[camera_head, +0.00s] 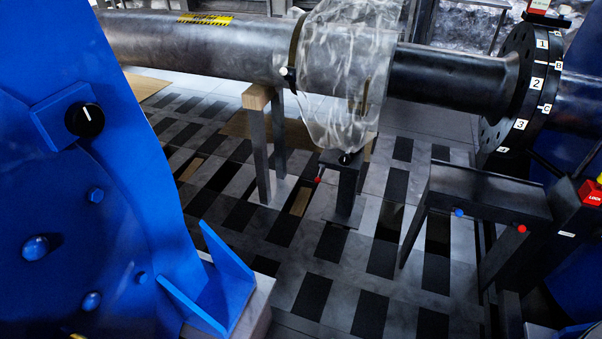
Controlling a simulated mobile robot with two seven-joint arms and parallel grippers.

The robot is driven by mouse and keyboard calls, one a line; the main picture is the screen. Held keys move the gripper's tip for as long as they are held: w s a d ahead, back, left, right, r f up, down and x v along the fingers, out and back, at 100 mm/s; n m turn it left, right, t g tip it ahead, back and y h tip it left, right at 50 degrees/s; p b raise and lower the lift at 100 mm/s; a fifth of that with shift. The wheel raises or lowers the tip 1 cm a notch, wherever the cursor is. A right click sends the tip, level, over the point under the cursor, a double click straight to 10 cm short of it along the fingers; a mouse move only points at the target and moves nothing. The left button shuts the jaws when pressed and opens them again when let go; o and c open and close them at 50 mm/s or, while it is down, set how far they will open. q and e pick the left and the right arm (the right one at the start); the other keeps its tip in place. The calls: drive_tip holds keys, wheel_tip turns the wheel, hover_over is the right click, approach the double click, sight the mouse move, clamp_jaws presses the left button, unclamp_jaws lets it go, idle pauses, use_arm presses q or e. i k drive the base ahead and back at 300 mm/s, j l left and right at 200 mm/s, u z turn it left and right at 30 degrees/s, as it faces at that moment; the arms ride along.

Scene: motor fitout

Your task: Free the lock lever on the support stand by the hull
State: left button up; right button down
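A dark support stand (347,192) stands on the floor under the shaft, below the clear wrapping. A short lever with a red knob (318,180) sticks out at its left side near the top. A red block marked LOCK (591,192) sits at the right edge. I cannot tell which of these is the task's lever. Neither of my grippers is in view.
A large blue housing (100,200) fills the left side. A dark shaft (200,45) with clear wrapping (345,75) runs across the top to a numbered flange (520,85). A wood-topped trestle (259,98) stands under the shaft. The checkered floor (330,275) in front is clear.

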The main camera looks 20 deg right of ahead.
sight(317, 179)
drive_tip(key=i+l+u, duration=0.2)
drive_tip(key=l, duration=0.35)
drive_tip(key=i+l+u, duration=0.1)
drive_tip(key=i+l, duration=0.35)
drive_tip(key=l, duration=0.15)
drive_tip(key=i+l, duration=0.15)
drive_tip(key=l, duration=0.25)
drive_tip(key=i+l, duration=0.2)
drive_tip(key=l, duration=0.15)
drive_tip(key=i+l+u, duration=0.1)
drive_tip(key=l, duration=0.25)
drive_tip(key=i+l, duration=0.25)
drive_tip(key=l, duration=0.15)
